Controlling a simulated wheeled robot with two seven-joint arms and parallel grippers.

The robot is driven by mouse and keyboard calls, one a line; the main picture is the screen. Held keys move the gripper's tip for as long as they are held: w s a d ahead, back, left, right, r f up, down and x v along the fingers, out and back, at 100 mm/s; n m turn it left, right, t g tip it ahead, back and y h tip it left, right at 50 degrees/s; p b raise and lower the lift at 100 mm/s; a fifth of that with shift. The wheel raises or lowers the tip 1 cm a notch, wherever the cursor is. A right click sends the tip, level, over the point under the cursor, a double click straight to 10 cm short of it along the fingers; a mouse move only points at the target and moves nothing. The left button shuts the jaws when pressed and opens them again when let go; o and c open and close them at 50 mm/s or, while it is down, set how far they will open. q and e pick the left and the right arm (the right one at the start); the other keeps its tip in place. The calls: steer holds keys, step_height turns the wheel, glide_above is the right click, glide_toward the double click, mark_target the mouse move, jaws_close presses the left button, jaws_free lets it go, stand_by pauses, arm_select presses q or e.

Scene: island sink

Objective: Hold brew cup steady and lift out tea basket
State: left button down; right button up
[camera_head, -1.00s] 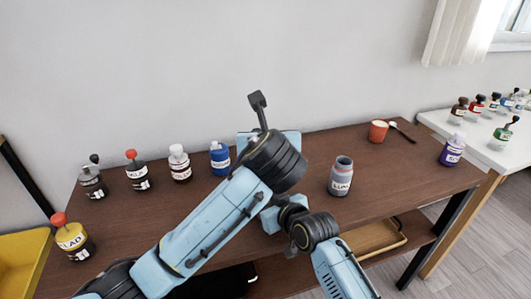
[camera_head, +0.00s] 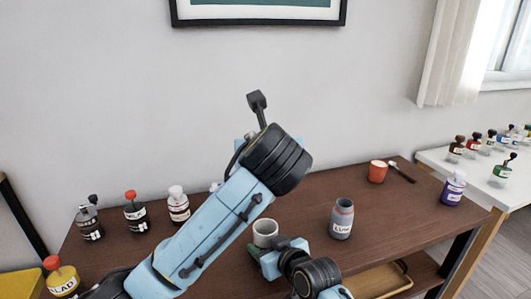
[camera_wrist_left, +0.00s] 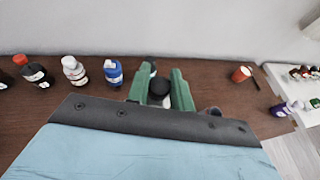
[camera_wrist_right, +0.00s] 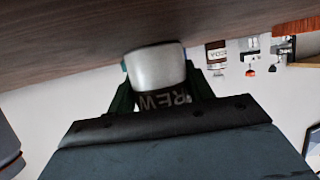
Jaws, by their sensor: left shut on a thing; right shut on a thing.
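The brew cup (camera_head: 265,233) is pale grey with a round open top. It also shows in the right wrist view (camera_wrist_right: 156,68), where its dark band carries white letters. My right gripper (camera_head: 255,254) is shut around the cup, with its green fingers (camera_wrist_right: 160,95) on both sides of it. My left gripper (camera_wrist_left: 160,88) is shut on a black knob (camera_wrist_left: 160,86), with a pale part just under it; I take this for the tea basket, whose body is mostly hidden. In the head view my left arm hides my left gripper and the basket.
A grey jar (camera_head: 342,220), an orange-red cup (camera_head: 377,172) and a purple bottle (camera_head: 452,188) stand to the right on the brown table (camera_head: 310,203). Several bottles, one white-capped (camera_head: 178,205), stand at the left. A wooden tray (camera_head: 380,282) lies on the lower shelf.

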stand_by(0.3)
steer(key=o, duration=1.1)
